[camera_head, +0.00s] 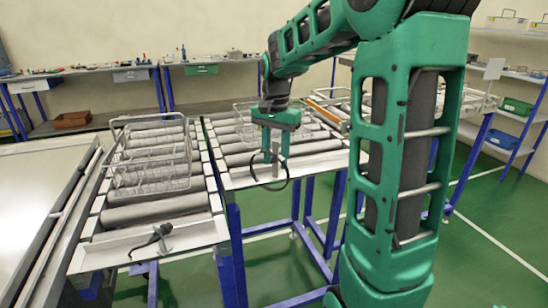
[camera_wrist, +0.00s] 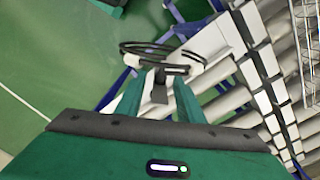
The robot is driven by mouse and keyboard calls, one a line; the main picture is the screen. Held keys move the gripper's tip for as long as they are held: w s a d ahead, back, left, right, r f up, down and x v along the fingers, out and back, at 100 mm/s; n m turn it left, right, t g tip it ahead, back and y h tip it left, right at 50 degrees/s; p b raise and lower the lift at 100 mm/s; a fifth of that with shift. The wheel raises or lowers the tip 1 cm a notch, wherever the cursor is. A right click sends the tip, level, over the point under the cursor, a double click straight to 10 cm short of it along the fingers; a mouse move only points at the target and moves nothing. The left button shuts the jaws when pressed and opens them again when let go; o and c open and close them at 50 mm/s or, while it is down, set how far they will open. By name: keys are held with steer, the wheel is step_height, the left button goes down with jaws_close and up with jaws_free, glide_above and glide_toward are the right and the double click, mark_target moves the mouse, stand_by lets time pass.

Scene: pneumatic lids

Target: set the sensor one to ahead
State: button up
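One sensor with a black looped cable (camera_head: 270,184) is on the front plate of the middle roller conveyor, below my gripper (camera_head: 272,158). In the wrist view, its dark grey body (camera_wrist: 160,92) lies between the two green fingers of my gripper (camera_wrist: 159,98), with a gap showing on each side. My gripper looks open around it. A second sensor (camera_head: 158,237) with a black cable sits on the front plate of the left conveyor, tilted sideways. I see no labels telling which is sensor one.
A wire basket (camera_head: 150,160) stands on the left conveyor's rollers, and another wire basket (camera_head: 242,115) stands behind my gripper on the middle conveyor. Shelves (camera_head: 515,70) are at the right. The green floor (camera_head: 480,230) is clear at the front right.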

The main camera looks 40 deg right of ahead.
jaws_close()
steer(key=shift+d, duration=0.15)
steer(key=shift+n, duration=0.3)
steer(key=shift+a, duration=0.2)
steer(key=n, duration=0.8)
steer(key=shift+n, duration=0.4)
